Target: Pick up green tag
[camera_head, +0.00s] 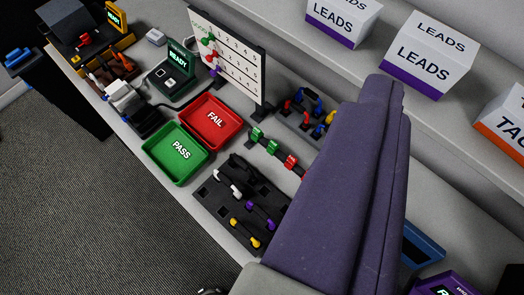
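Two small green tags stand side by side on a low dark holder on the bench, in the middle of the view. One green tag (256,134) is at the holder's left end and the other green tag (272,146) is just right of it. Red tags (290,161) follow to the right on the same holder. My purple-grey arm covers the right centre of the view and hides whatever is behind it. My gripper's fingers do not show.
Left of the tags lie a red FAIL tray (231,142) and a green PASS tray (157,152). A dark cable block (209,198) is in front. A white numbered board (262,65) stands behind. LEADS boxes (424,62) sit on the back shelf.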

